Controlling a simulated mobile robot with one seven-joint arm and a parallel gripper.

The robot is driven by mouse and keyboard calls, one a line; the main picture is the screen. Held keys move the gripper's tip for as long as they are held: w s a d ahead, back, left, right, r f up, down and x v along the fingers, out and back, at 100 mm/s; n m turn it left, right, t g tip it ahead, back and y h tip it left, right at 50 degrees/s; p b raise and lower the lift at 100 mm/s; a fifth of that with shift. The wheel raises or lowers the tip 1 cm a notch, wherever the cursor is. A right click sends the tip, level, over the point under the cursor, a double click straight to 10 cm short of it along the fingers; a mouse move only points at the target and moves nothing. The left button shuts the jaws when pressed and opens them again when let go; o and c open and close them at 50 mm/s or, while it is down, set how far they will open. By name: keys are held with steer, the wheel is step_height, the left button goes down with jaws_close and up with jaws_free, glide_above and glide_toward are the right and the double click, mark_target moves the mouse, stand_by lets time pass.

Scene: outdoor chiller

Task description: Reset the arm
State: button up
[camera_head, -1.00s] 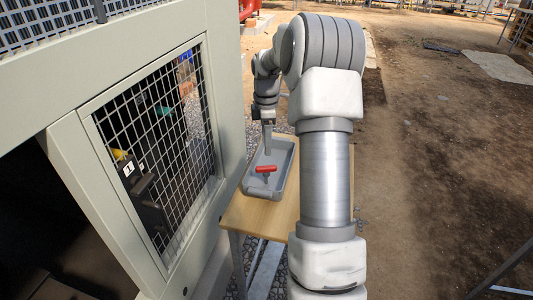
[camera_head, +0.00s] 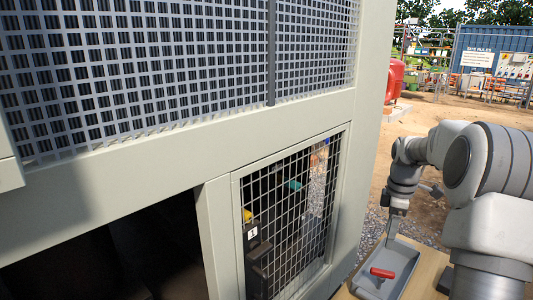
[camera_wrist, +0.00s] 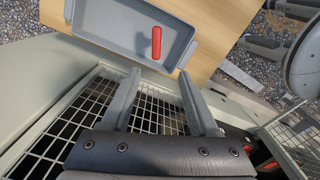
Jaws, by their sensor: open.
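My gripper (camera_wrist: 155,98) is open and empty in the wrist view, with its two fingers apart. In the head view my gripper (camera_head: 391,238) hangs above the back end of a grey tray (camera_head: 408,248). The tray also shows in the wrist view (camera_wrist: 115,32), lying on a wooden table beyond the fingertips. A red-handled object (camera_head: 382,273) lies in the tray, and its red handle shows in the wrist view (camera_wrist: 156,42). It is apart from the fingers.
The chiller cabinet (camera_head: 372,130) with mesh panels (camera_head: 290,215) stands close at the left. A dark opening (camera_head: 110,255) is in its lower side. The wooden table (camera_head: 428,268) is beside it. Open ground lies behind the arm.

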steer(key=s+a+r+m+t+p, duration=0.25)
steer(key=s+a+r+m, duration=0.35)
steer(key=s+a+r, duration=0.7)
steer(key=s+a+r+m+t+p, duration=0.2)
steer(key=s+a+m, duration=0.4)
steer(key=s+a, duration=0.4)
steer(key=s+r+t, duration=0.1)
steer(key=s, duration=0.2)
steer(key=shift+s+a+p, duration=0.15)
steer(key=shift+a+p, duration=0.1)
steer(key=shift+p, duration=0.1)
